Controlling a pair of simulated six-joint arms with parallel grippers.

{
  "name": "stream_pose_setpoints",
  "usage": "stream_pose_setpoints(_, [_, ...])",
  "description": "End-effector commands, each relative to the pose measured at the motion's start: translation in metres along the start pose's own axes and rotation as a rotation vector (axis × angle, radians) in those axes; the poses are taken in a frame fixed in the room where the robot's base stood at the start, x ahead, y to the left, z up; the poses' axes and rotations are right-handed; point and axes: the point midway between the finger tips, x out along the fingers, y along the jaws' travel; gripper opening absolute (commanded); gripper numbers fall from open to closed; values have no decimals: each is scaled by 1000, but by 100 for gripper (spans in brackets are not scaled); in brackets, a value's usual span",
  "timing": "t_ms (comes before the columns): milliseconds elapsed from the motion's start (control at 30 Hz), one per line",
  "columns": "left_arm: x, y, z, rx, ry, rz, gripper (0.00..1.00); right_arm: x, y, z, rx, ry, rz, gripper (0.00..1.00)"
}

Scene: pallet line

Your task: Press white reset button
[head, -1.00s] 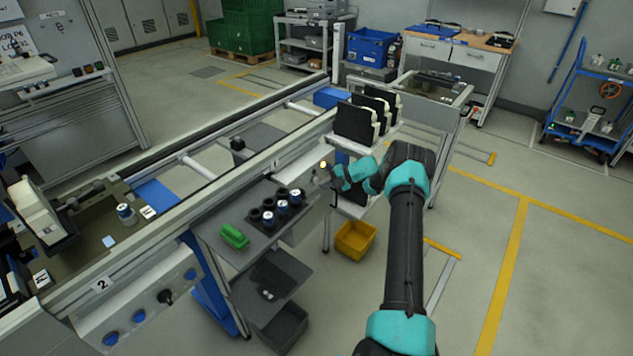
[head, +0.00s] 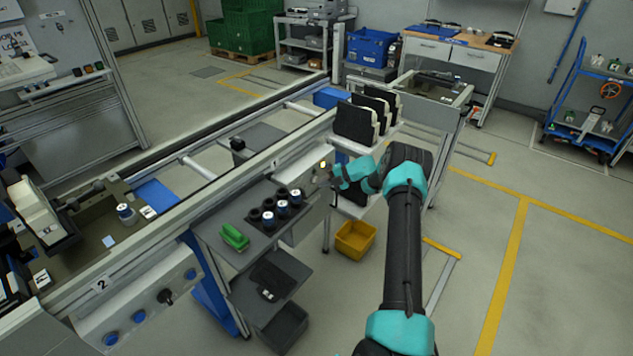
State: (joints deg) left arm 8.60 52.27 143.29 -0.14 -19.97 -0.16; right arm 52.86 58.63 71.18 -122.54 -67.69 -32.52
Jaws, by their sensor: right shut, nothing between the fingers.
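A small pale, lit button (head: 323,165) shows on the front control panel (head: 306,170) of the line's station 1. It looks like the white reset button, but it is too small to read. My right arm reaches in from the bottom right, and its gripper (head: 326,177) is at this panel, just below and beside the lit button. The gripper is shut and empty. I cannot tell whether its tips touch the panel. The gripper and wrist hide part of the panel. My left gripper is not in view.
A grey shelf beside the panel holds several dark cups (head: 268,219) and a green object (head: 234,237). Black cases (head: 356,122) stand in a rack behind my wrist. A yellow bin (head: 355,239) is below. Station 2's panel (head: 140,310) has blue knobs.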

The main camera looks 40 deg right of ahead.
Motion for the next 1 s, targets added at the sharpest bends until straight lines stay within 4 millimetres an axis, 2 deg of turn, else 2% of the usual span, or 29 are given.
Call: stream_pose_setpoints(1000, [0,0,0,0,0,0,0,6,4,4,0,1,0,0])
